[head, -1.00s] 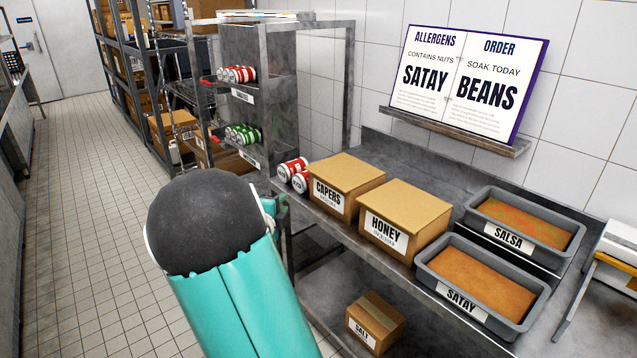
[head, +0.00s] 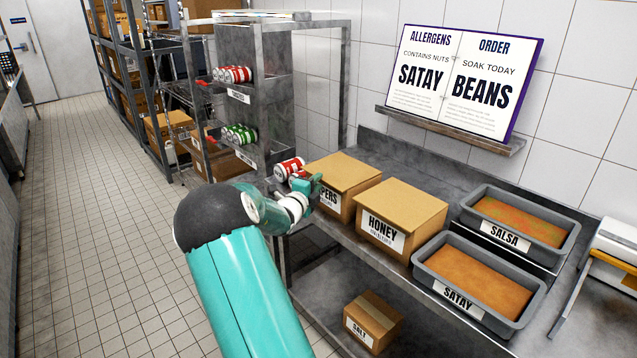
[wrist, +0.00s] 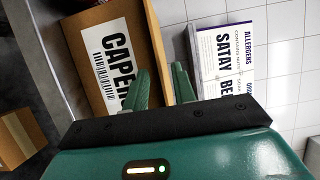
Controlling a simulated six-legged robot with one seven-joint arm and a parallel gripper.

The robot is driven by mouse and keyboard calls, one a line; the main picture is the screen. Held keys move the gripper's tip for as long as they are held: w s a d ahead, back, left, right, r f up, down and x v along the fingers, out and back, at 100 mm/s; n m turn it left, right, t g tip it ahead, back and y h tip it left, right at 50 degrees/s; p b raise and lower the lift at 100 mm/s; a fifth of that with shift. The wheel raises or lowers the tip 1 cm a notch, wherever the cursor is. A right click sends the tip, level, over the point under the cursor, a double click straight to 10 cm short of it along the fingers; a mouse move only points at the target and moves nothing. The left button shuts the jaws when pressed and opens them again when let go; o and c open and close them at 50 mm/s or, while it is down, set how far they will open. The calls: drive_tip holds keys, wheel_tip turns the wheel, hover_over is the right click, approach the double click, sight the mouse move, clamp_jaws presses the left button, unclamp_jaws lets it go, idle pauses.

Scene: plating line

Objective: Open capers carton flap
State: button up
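The capers carton (head: 348,174) is a brown cardboard box with a white label, standing closed at the left end of the steel counter. My gripper (head: 314,184) is at the carton's front left, close to its top edge, and hides part of the label. In the wrist view, the carton (wrist: 118,22) fills the upper left. The two green fingers of my gripper (wrist: 161,82) are apart, with the carton's lid-side edge seen between and beyond them. I cannot tell whether either finger touches the carton.
The honey carton (head: 402,212) stands just right of the capers carton. Red cans (head: 289,167) lie behind my gripper on the left. Trays of salsa (head: 470,207) and satay (head: 425,270) stand farther right. A salt carton (head: 373,322) sits on the lower shelf.

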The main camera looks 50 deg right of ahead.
drive_tip(key=shift+w+d, duration=0.15)
drive_tip(key=shift+d, duration=0.65)
clamp_jaws()
idle(0.9)
